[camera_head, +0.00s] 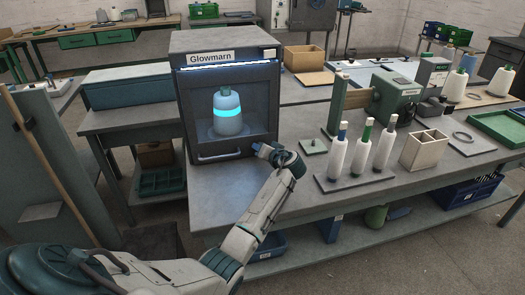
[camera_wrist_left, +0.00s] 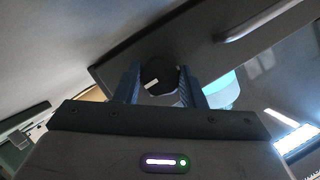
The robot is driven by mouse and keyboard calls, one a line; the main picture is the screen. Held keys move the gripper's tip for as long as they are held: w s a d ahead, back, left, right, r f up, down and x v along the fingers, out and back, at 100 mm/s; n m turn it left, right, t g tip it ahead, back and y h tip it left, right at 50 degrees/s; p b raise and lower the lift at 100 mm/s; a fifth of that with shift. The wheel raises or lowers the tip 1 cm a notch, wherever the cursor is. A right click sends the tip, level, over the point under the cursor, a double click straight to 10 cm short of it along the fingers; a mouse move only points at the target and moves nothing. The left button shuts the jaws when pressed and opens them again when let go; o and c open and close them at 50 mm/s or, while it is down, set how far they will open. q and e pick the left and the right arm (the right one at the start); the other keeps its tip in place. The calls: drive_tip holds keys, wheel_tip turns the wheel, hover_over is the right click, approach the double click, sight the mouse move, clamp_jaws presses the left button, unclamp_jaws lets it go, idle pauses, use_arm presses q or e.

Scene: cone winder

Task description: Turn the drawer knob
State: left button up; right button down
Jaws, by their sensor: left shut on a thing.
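The grey cabinet marked Glowmarn (camera_head: 215,57) stands on the bench with its windowed door closed and a bar handle (camera_head: 219,155) low on its front. My left gripper (camera_head: 263,150) is at the lower right of the cabinet front. In the left wrist view a dark round knob (camera_wrist_left: 159,74) with a white mark sits between the blue fingers of the left gripper (camera_wrist_left: 160,92), which are shut on it. In the head view the gripper hides the knob. My right gripper is not in view.
Inside the cabinet is a pale cone with a glowing cyan band (camera_head: 228,112). To the right, several white bobbins (camera_head: 360,150) stand on a dark tray, with a small green plate (camera_head: 313,147) and a beige divided box (camera_head: 424,150) near them. The bench front left of them is clear.

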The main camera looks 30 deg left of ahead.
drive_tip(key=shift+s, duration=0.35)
use_arm(q)
drive_tip(key=o, duration=1)
drive_tip(key=shift+s+d, duration=0.1)
drive_tip(key=shift+d, duration=0.15)
drive_tip(key=b+v, duration=0.1)
drive_tip(key=v, duration=0.8)
drive_tip(key=shift+b, duration=0.35)
drive_tip(key=shift+s+d+r, duration=0.25)
drive_tip(key=shift+s+d, duration=0.05)
drive_tip(key=shift+d, duration=0.25)
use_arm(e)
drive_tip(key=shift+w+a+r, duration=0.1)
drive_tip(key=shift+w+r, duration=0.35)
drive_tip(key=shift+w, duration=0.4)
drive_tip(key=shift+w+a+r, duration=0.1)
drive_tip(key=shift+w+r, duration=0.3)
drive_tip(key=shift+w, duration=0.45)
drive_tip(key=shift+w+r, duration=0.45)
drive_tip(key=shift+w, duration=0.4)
